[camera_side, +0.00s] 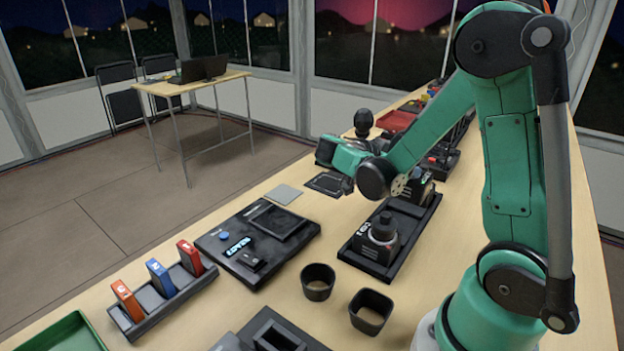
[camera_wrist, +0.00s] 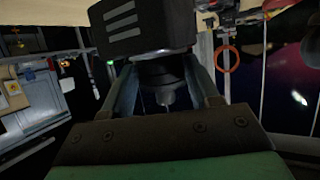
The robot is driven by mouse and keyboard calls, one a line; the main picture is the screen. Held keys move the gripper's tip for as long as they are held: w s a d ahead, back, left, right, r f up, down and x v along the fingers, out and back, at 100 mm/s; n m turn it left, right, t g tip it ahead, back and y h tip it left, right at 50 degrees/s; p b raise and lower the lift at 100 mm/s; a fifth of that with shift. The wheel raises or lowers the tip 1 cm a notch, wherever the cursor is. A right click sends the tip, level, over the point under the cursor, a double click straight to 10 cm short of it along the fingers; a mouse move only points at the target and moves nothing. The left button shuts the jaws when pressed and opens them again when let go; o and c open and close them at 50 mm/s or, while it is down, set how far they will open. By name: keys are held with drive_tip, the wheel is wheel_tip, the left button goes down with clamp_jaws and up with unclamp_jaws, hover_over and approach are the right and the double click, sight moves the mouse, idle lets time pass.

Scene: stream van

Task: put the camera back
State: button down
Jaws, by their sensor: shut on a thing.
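My gripper (camera_wrist: 165,78) is shut on a dark camera (camera_wrist: 145,28) in the wrist view. The fingers close around its narrower round part, and its box with three pale stripes shows beyond them. In the side view a dark striped camera box (camera_side: 417,187) shows beside my wrist, at the far part of a long dark tray (camera_side: 353,252). It seems to be the held one; whether it touches the tray I cannot tell. The fingers are hidden in that view. Another camera, marked CAM 2 (camera_side: 380,242), stands upright at the tray's near part.
Left of the tray lies a black panel (camera_side: 212,245) with a lit label. Two dark cups (camera_side: 371,311) stand in front. A rack (camera_side: 135,328) holds red, blue and orange cards. A green tray (camera_side: 62,336) lies at the near left. A black knob-topped object (camera_side: 363,120) stands behind my wrist.

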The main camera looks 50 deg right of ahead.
sight(395, 195)
drive_tip(key=shift+f, duration=2.85)
drive_tip(key=shift+c, duration=1.1)
unclamp_jaws()
drive_tip(key=w+a+r+n+t+y, duration=0.2)
drive_tip(key=a+n+t+y, duration=0.4)
drive_tip(key=a+n, duration=0.4)
drive_tip(key=w+a+r+n+t+y, duration=0.3)
drive_tip(key=a+r+n+t+y, duration=0.2)
drive_tip(key=a+n, duration=0.6)
drive_tip(key=shift+w+n+t+y, duration=0.15)
drive_tip(key=shift+n+t+y, duration=0.35)
drive_tip(key=shift+n+t, duration=0.55)
drive_tip(key=shift+a+f, duration=0.1)
